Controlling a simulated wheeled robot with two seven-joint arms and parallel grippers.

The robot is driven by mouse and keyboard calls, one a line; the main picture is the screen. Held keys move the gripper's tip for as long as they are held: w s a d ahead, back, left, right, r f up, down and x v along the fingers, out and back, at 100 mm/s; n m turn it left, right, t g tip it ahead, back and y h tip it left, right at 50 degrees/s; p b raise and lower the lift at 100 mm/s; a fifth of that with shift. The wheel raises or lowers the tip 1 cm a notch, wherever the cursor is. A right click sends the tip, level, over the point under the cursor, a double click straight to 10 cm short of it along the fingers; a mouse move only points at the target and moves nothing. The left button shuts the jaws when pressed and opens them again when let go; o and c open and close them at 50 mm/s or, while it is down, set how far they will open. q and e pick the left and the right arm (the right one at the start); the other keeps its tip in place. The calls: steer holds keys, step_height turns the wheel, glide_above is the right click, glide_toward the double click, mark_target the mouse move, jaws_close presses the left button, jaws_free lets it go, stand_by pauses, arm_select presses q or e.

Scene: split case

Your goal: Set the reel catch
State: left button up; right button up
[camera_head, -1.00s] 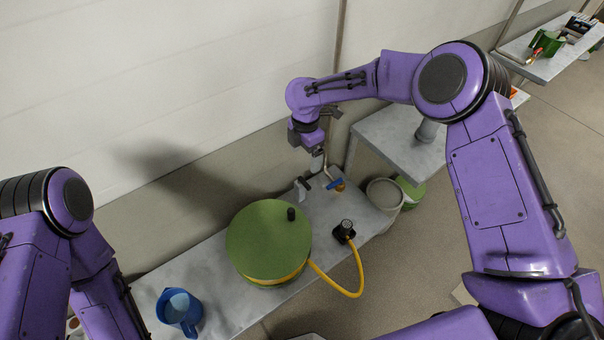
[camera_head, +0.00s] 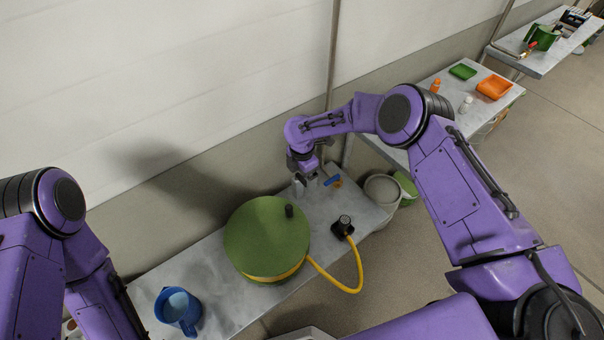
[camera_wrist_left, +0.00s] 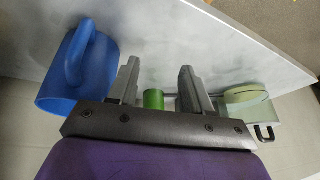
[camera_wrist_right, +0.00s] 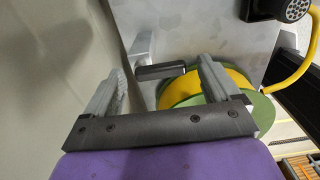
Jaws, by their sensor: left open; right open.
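A small grey lever with a black grip (camera_wrist_right: 160,71), probably the catch, stands beside the reel. My right gripper (camera_head: 303,186) is open above the bench behind the reel. In the right wrist view, the black grip shows between its fingers (camera_wrist_right: 160,68), with no visible hold.
A blue-handled valve (camera_head: 332,181) stands just right of the right gripper. The black hose nozzle (camera_head: 343,226) lies right of the reel. A blue jug (camera_head: 178,309) stands at the bench's near end. A pale bucket (camera_head: 382,190) is beyond the far end. The wall runs close behind.

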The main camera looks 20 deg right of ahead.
steer(key=c, duration=1.1)
steer(key=shift+o, duration=0.2)
arm_select(q)
steer(key=shift+f, duration=0.1)
steer(key=shift+f+b, duration=0.7)
steer(key=shift+b, duration=0.15)
steer(key=shift+f+b, duration=1.1)
steer(key=shift+f, duration=0.05)
steer(key=shift+f+b, duration=0.35)
arm_select(e)
steer(key=shift+w+a+m, duration=0.25)
steer(key=shift+a+m, duration=0.3)
steer(key=shift+m, duration=2.45)
steer(key=shift+w+a+m, duration=0.3)
steer(key=shift+a+m, duration=0.3)
steer(key=shift+m, duration=2.4)
steer(key=shift+w+a+m, duration=0.25)
steer(key=shift+a+m, duration=0.3)
steer(key=shift+m, duration=2.45)
